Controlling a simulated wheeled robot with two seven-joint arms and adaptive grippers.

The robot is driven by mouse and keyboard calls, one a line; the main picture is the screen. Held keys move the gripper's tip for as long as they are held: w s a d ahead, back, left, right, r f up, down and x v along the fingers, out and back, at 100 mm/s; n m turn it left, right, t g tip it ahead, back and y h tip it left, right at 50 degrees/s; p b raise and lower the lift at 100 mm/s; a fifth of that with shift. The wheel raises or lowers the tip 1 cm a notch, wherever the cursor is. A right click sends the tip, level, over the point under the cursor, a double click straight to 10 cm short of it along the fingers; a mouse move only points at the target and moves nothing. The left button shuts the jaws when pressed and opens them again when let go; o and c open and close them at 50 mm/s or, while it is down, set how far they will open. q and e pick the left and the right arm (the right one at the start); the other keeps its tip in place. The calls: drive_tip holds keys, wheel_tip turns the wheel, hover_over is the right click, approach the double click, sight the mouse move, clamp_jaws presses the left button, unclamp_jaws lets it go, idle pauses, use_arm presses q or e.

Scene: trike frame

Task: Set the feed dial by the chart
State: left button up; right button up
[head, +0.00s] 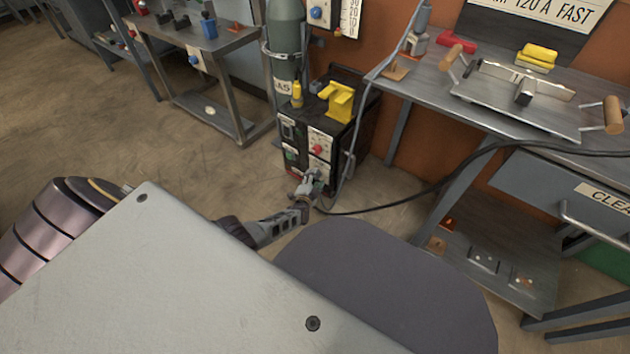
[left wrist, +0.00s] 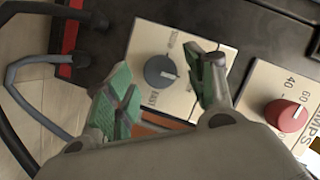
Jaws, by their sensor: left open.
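The black welder box (head: 340,135) stands on the floor, with a red knob (head: 318,149) on its front. My left gripper (head: 309,180) is at the lower front of the box. Its open green-padded fingers (left wrist: 164,80) stand on either side of the grey dial, with no clear contact. The chart (head: 535,12) is cut off at the top; "120 A FAST" is readable. My right gripper is not in view.
The red amps knob (left wrist: 287,115) is right of the grey dial. A grey gas cylinder (head: 286,45) stands behind the box, and a yellow object (head: 340,100) is on top. Cables hang beside the box. A metal workbench (head: 420,85) stands right; open floor (head: 190,150) lies left.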

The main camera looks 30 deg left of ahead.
use_arm(q)
drive_tip(key=shift+w+a, duration=0.1)
drive_tip(key=shift+w, duration=0.2)
drive_tip(key=c, duration=1)
drive_tip(key=shift+c, duration=0.2)
